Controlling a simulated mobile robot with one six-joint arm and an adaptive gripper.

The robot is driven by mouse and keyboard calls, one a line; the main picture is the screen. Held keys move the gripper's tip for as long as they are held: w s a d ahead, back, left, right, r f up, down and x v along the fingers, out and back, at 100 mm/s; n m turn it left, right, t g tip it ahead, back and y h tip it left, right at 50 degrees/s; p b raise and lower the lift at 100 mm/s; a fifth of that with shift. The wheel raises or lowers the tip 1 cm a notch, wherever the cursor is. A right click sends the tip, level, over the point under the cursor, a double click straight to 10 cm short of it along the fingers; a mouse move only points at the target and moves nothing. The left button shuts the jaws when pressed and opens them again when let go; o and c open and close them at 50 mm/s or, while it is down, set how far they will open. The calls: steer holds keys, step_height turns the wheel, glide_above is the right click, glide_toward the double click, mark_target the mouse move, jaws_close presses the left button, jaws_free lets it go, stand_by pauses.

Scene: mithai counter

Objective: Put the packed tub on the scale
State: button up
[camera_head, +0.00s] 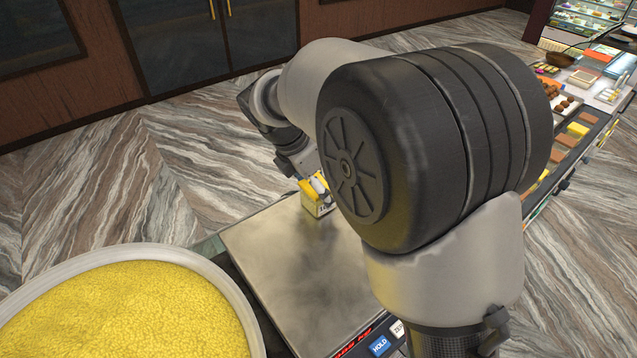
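The scale has a flat, worn metal plate (285,275) in the lower middle, with a lit red display (353,343) and a blue HOLD button at its front edge. A small pale and yellow tub (318,208) shows at the far part of the plate, right below my gripper (315,188). My gripper points down at the tub and overlaps it in the picture. I cannot tell whether its fingers are shut on the tub, or whether the tub touches the plate. My own arm hides the right side of the plate and part of the gripper.
A large round pan (232,290) of yellow grains stands close at the lower left, beside the scale. A counter (575,135) with sweets, trays and boxes runs along the right. Marbled floor and dark doors (200,45) lie behind.

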steer(key=shift+a+r, duration=0.15)
steer(key=shift+r, duration=0.35)
steer(key=v, duration=1.1)
steer(key=shift+p, duration=0.35)
steer(key=s+d+r+m+y, duration=0.1)
steer(key=s+d+r+m, duration=0.1)
steer(key=s+d+m, duration=0.5)
steer(key=s+d+f+m+t+y, duration=0.1)
steer(key=s+d+f+m, duration=0.2)
steer(key=s+m, duration=0.6)
steer(key=s+d+f+m+t+y, duration=0.1)
steer(key=s+d+f+m, duration=0.2)
steer(key=s+m, duration=0.5)
steer(key=shift+s+d+m+y, duration=0.4)
steer(key=shift+s+d, duration=0.45)
steer(key=shift+s, duration=0.4)
